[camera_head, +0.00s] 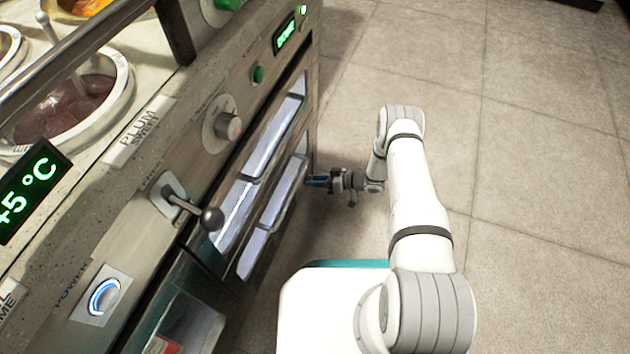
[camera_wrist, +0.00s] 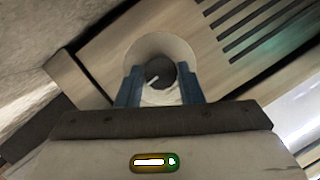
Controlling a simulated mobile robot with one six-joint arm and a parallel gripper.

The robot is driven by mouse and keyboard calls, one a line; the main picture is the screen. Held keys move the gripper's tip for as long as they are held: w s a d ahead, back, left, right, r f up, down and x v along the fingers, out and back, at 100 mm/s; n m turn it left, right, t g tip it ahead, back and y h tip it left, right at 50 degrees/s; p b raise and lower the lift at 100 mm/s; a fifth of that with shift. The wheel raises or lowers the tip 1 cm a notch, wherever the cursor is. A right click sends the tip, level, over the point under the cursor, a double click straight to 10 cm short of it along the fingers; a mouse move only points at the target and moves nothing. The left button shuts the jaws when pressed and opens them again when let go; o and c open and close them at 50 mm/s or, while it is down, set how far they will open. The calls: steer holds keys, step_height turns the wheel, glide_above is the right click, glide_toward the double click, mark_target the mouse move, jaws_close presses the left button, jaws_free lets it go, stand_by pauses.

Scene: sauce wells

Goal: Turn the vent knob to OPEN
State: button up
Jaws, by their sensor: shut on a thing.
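The vent knob (camera_wrist: 161,72) is a dark round knob with a short white pointer line, set on a pale round plate in the wrist view. The pointer slants across the knob face; the knob's markings cannot be read. My gripper (camera_wrist: 158,82) has its two blue fingers on either side of the knob and is shut on it. In the head view my gripper (camera_head: 317,182) reaches low at the far end of the counter front, where the knob itself is hidden.
Slanted vent slots (camera_wrist: 252,28) lie beside the knob. On the counter front are a silver dial (camera_head: 227,125), a lever with a dark ball (camera_head: 212,219), a lit power button (camera_head: 104,297) and glossy drawers (camera_head: 275,138). Open tiled floor (camera_head: 530,150) lies to the right.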

steer(key=shift+m, duration=0.4)
steer(key=o, duration=1)
steer(key=shift+c, duration=0.2)
steer(key=shift+d, duration=0.1)
steer(key=p+v, duration=0.2)
steer(key=v, duration=0.5)
steer(key=shift+d, duration=0.4)
